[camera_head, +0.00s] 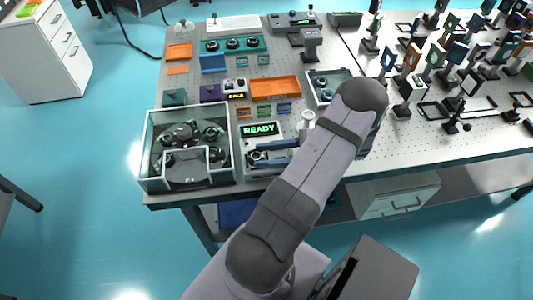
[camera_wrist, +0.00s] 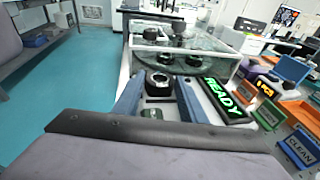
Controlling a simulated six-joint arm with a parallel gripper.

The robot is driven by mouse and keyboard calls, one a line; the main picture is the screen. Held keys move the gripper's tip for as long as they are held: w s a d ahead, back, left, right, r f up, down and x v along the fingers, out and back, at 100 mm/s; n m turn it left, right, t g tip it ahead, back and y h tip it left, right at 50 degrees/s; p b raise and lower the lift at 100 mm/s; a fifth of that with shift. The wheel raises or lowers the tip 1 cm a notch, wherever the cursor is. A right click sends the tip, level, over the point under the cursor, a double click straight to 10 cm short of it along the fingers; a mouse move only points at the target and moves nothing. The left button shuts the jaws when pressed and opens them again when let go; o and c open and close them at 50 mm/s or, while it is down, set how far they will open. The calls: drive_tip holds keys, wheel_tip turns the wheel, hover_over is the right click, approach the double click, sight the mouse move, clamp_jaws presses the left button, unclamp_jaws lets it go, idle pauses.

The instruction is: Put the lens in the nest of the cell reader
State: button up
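The reader (camera_head: 260,129) has a black panel with green READY letters, left of my forearm; the panel also shows in the wrist view (camera_wrist: 226,97). My gripper (camera_wrist: 159,85) has two blue fingers spread apart, low beside this panel; they also show in the head view (camera_head: 268,154). A short black round piece with a pale top, which looks like the lens (camera_wrist: 159,81), sits between the fingertips, with a narrow gap visible on each side. It also shows in the head view (camera_head: 256,157). I cannot tell whether it sits in the nest; its underside is hidden.
A glass-walled box (camera_head: 142,160) with dark round fixtures stands just left of the fingers. An orange tray (camera_head: 275,87) and small coloured bins (camera_head: 264,110) lie behind the reader. Several optic mounts crowd the table at right. The table's front edge is close.

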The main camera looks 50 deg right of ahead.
drive_tip(key=o, duration=0.4)
drive_tip(key=shift+r, duration=0.1)
drive_tip(key=b+v, duration=0.4)
drive_tip(key=v, duration=0.7)
drive_tip(key=shift+s+d+r, duration=0.1)
drive_tip(key=shift+s+d, duration=0.2)
drive_tip(key=shift+s, duration=0.15)
drive_tip(key=shift+w, duration=0.1)
